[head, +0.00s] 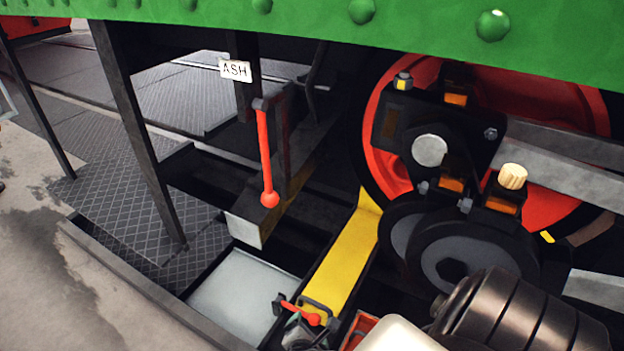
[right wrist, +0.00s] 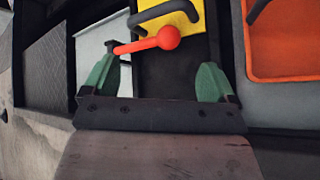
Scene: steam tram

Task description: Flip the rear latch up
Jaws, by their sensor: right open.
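The rear latch, a short red lever with a ball end (head: 301,313), lies low near the near end of a yellow part (head: 342,252). Its ball is to the right and its other end is at a small dark post on the left. It also shows in the right wrist view as a red lever (right wrist: 150,43) lying across, slightly tilted. My right gripper (right wrist: 157,78) is open, its green fingers apart and empty, with the lever just beyond the fingertips. In the head view it is mostly hidden at the bottom edge. My left gripper is not in view.
A long red lever (head: 265,155) hangs below an ASH sign (head: 235,70). A red wheel with black rods (head: 430,150) stands at the right. A dark handle (right wrist: 165,13) sits on the yellow part. An orange-edged part (right wrist: 285,75) is close at right.

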